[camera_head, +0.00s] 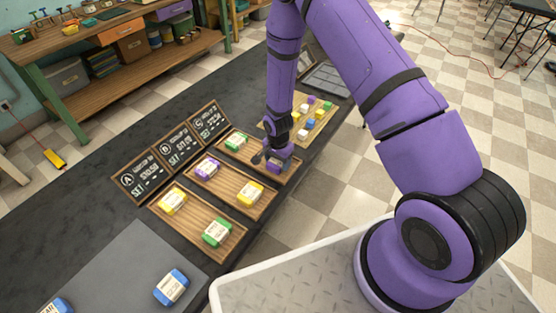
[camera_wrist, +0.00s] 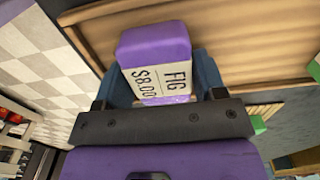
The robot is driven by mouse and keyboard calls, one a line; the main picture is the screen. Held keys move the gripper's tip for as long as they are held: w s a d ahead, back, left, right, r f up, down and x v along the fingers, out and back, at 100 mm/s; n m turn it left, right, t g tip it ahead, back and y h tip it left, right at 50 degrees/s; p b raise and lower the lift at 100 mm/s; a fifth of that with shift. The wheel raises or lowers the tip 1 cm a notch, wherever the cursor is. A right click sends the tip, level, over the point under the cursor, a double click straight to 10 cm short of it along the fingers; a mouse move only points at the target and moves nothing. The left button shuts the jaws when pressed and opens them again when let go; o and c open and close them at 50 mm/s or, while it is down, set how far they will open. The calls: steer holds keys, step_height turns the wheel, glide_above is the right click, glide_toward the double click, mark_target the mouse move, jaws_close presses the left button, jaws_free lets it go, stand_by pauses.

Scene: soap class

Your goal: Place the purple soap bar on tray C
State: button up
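The purple soap bar (camera_head: 274,168) is at my gripper (camera_head: 277,158), over the right end of tray C (camera_head: 254,150). In the wrist view the purple soap bar (camera_wrist: 155,45), with a white label reading FIG $8.00, sits between the blue fingers of my gripper (camera_wrist: 165,75), which is shut on it. Wooden tray slats (camera_wrist: 250,30) show behind it. I cannot tell whether the bar touches the tray. A green soap bar (camera_head: 237,142) lies on the left part of tray C.
Tray B (camera_head: 226,180) holds a purple (camera_head: 207,167) and a yellow bar (camera_head: 250,193). Tray A (camera_head: 193,210) holds a yellow (camera_head: 173,201) and a green bar (camera_head: 217,232). Chalkboard signs (camera_head: 178,148) stand behind the trays. A board with small coloured blocks (camera_head: 310,118) lies beyond tray C.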

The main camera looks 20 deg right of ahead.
steer(key=shift+o, duration=1.3)
step_height(320, 180, up, 12)
steer(key=shift+r, duration=0.25)
steer(key=s+d+r+n+t, duration=0.1)
steer(key=s+r+n, duration=0.1)
steer(key=r, duration=0.7)
steer(key=s+d+r+n+t, duration=0.1)
steer(key=s+d+r, duration=0.1)
steer(key=r, duration=0.7)
steer(key=s+d+r+n, duration=0.1)
steer(key=s+r+n, duration=0.15)
steer(key=r, duration=0.65)
steer(key=s+d+r+n+t, duration=0.1)
steer(key=s+r+n, duration=0.1)
steer(key=s+r, duration=0.5)
steer(key=s+d+r+n+t, duration=0.2)
steer(key=s+r, duration=0.6)
steer(key=s, duration=0.8)
steer(key=shift+n, duration=0.65)
